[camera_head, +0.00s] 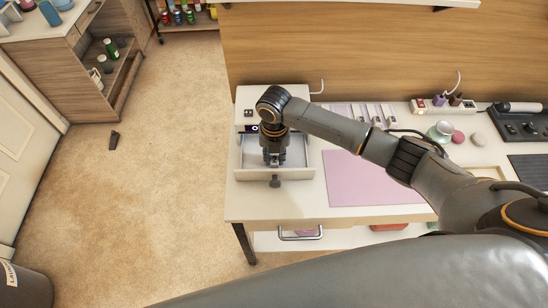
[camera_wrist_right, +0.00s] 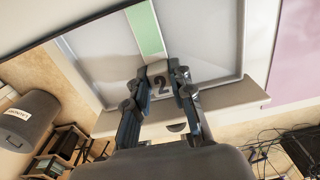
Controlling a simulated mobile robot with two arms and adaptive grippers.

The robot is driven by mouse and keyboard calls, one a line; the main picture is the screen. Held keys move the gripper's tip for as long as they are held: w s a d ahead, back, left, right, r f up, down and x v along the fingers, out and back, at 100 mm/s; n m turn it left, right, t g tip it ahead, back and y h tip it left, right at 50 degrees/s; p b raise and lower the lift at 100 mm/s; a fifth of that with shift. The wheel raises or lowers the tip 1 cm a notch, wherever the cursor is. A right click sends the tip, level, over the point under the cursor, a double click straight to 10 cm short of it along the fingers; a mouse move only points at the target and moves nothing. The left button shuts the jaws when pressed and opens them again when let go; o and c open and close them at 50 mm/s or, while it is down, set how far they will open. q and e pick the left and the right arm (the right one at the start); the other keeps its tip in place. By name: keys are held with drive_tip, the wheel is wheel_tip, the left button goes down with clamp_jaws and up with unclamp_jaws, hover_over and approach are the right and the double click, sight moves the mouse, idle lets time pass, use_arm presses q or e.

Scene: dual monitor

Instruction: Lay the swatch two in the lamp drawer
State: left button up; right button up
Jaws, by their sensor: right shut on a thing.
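The lamp drawer (camera_head: 297,174) is pulled open from the small white unit on the desk in the head view; its pale inside also shows in the wrist view (camera_wrist_right: 95,55). My right gripper (camera_head: 273,162) points down into the drawer. In the wrist view my right gripper (camera_wrist_right: 162,88) is shut on the near end of swatch two (camera_wrist_right: 149,30), a pale and green strip with a "2" on its end. The strip reaches over the drawer floor; I cannot tell whether it touches it. In the head view the gripper hides most of it. My left gripper is not in view.
A pink mat (camera_head: 365,182) lies right of the drawer. Several pale strips stand behind it, near a power strip (camera_head: 442,107) and a dark control panel (camera_head: 518,124). A lower drawer handle (camera_head: 300,236) sits under the desk. Open carpet (camera_head: 150,190) is at the left.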

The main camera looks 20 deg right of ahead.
sight(274, 158)
drive_tip(key=shift+f, duration=0.2)
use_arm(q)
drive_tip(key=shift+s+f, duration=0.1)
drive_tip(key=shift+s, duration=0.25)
use_arm(e)
drive_tip(key=o, duration=0.9)
use_arm(q)
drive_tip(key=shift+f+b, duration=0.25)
drive_tip(key=shift+b, duration=0.05)
use_arm(e)
wheel_tip(274, 158, up, 12)
drive_tip(key=shift+r, duration=0.2)
drive_tip(key=shift+f, duration=0.1)
